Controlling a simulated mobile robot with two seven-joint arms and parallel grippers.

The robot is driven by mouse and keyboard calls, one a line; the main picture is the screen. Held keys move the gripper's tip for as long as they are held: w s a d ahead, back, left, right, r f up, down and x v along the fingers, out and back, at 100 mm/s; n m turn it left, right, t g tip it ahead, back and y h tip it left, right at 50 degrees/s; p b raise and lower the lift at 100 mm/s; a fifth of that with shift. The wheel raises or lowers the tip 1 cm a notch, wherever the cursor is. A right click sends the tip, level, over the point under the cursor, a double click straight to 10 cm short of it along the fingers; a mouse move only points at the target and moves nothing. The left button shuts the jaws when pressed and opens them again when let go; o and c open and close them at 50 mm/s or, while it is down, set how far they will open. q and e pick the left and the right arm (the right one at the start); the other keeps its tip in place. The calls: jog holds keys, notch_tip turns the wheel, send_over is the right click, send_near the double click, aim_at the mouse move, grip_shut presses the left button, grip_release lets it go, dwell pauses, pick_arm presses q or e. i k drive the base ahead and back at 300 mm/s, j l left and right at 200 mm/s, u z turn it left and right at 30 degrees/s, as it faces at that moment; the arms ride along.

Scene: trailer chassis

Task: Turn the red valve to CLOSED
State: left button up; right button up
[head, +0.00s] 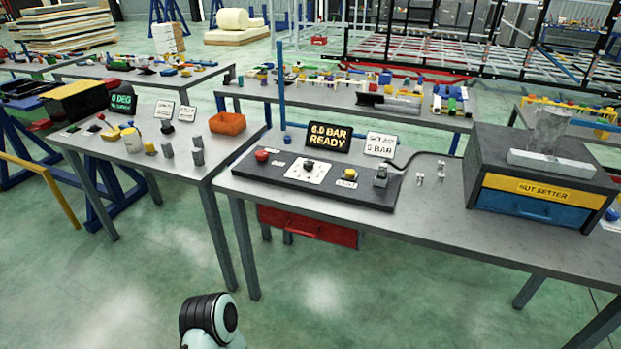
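I cannot make out for sure which item is the red valve. A round red knob (261,155) sits at the left end of a black control panel (290,182) on the middle table. A small red-topped item (101,116) stands on the left table; its shape is too small to tell. No CLOSED mark is readable. The panel also has a white-plated black dial (309,165), a yellow button (349,174) and a grey fitting (380,177) with a black hose. Neither gripper is in view; only a part of my arm shows at the bottom.
A display reading "6.0 BAR READY" (329,137) stands behind the panel. A "NUT SETTER" cabinet (541,178) stands at right. The left table holds a "0 DEG" display (124,104), an orange bin (228,123) and small parts. Green floor in front of the tables is clear.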

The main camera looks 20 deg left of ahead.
aim_at(261, 155)
jog(key=i+j+u, duration=0.15)
jog(key=j, duration=0.25)
jog(key=i+j+u, duration=0.1)
jog(key=j, duration=0.25)
jog(key=i+j+u, duration=0.15)
jog(key=j, duration=0.2)
jog(key=i+j+u, duration=0.15)
jog(key=j, duration=0.2)
